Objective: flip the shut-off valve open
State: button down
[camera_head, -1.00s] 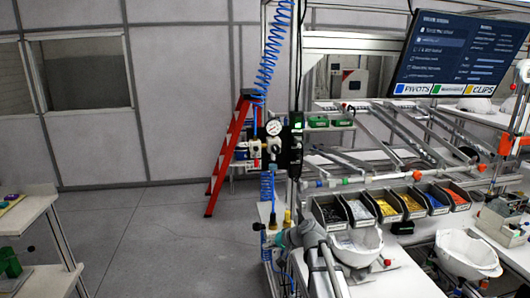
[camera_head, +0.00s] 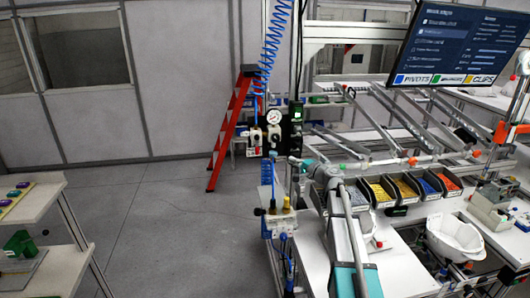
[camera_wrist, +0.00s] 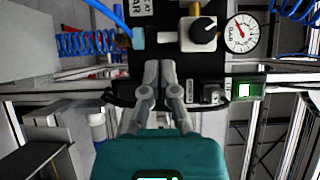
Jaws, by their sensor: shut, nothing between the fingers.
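The air-supply panel (camera_head: 273,137) stands upright left of my arm in the head view, with a round gauge (camera_head: 274,117). In the wrist view its black plate (camera_wrist: 106,73) carries a black knob (camera_wrist: 203,31), a gauge (camera_wrist: 240,33) and a light blue fitting (camera_wrist: 138,38). I cannot tell for certain which part is the shut-off valve's handle. My gripper (camera_wrist: 160,64) is shut and empty, with its tips over the plate, below the knob and blue fitting in the picture. It is small in the head view (camera_head: 294,160), close to the panel's right side. Contact cannot be told.
A lit green unit (camera_wrist: 245,90) sits right of my fingers in the wrist view. Blue coiled hose (camera_head: 274,45) hangs above the panel. Parts bins (camera_head: 380,193) and a white helmet shell (camera_head: 455,238) are at the right.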

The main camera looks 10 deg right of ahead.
aim_at(257, 146)
jog(key=shift+w, duration=0.1)
jog(key=s+a+x, duration=0.1)
jog(key=a+x, duration=0.1)
jog(key=x, duration=1)
jog(key=shift+a, duration=0.45)
jog(key=shift+d+f, duration=0.15)
jog(key=shift+d, duration=0.1)
